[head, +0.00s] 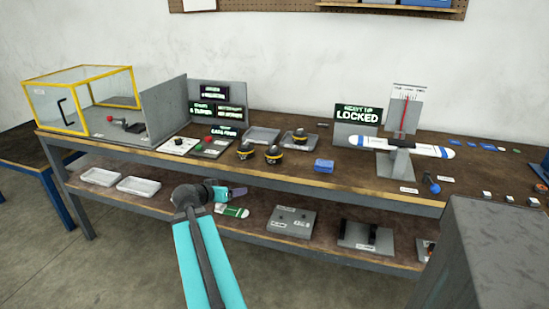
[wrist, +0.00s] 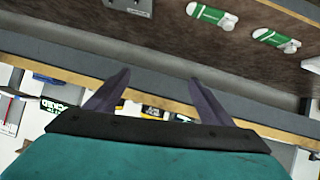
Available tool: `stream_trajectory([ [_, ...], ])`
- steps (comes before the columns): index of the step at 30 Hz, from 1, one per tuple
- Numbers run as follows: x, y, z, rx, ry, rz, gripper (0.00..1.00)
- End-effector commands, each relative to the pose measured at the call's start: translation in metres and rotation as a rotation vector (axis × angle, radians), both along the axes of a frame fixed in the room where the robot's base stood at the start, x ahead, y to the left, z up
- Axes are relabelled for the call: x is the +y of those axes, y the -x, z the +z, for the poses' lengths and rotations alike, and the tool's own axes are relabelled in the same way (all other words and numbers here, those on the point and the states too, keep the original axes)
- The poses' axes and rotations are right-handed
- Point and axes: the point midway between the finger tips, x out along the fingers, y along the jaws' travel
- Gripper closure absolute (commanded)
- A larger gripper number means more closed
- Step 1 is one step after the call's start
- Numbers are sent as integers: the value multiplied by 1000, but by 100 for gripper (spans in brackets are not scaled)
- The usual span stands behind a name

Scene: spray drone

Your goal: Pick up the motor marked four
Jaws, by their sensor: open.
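Several black motors with yellow bands are on the bench in the head view. One motor (head: 245,150) and a second motor (head: 273,154) stand near the front edge. A third motor (head: 300,137) is on a grey tray (head: 283,143) behind them. Their number marks are too small to read, so I cannot tell which is four. My gripper (head: 238,192) is open and empty, in front of the bench edge and below the motors in the picture. Its two spread fingers also show in the wrist view (wrist: 158,78), with nothing between them.
A yellow-framed clear case (head: 83,98) stands at the left. A sign reading LOCKED (head: 357,116) and a blue-white propeller stand (head: 398,165) are at the right. The lower shelf holds white trays (head: 138,186) and grey fixtures (head: 292,222).

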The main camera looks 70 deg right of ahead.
Motion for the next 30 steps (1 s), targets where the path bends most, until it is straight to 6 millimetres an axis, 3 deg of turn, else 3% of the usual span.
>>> stream_trajectory([
  [3,-31,31,46,-57,95,-70,25],
  [6,-48,54,78,-94,159,-116,25],
  [11,-62,77,109,-128,223,-157,25],
  [16,-66,82,118,-137,241,-168,25],
  [30,-75,82,115,-135,239,-167,25],
])
